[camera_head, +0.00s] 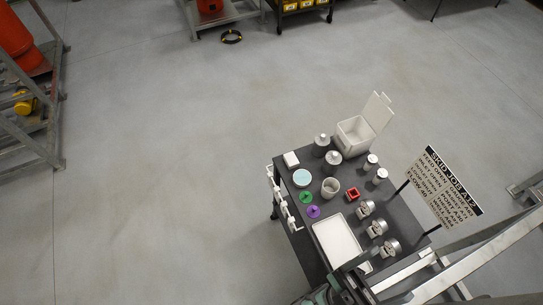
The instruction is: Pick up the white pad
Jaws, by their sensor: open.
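A small white block-like pad (291,160) lies flat at the far left corner of the dark cart top (385,235). Nothing covers it. My gripper (352,272) is at the bottom of the view, over the near end of the cart by the white tray (334,240). It is open and well apart from the pad. Its fingertips are small and partly lost among my arm parts, and I see nothing held in it.
Near the pad are a pale blue disc (302,178), grey lidded canisters (322,142) and green (306,197) and purple (313,211) pieces. A red square part (352,194), metal fittings (366,208), an open white box (355,132) and a sign (445,187) stand farther right.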

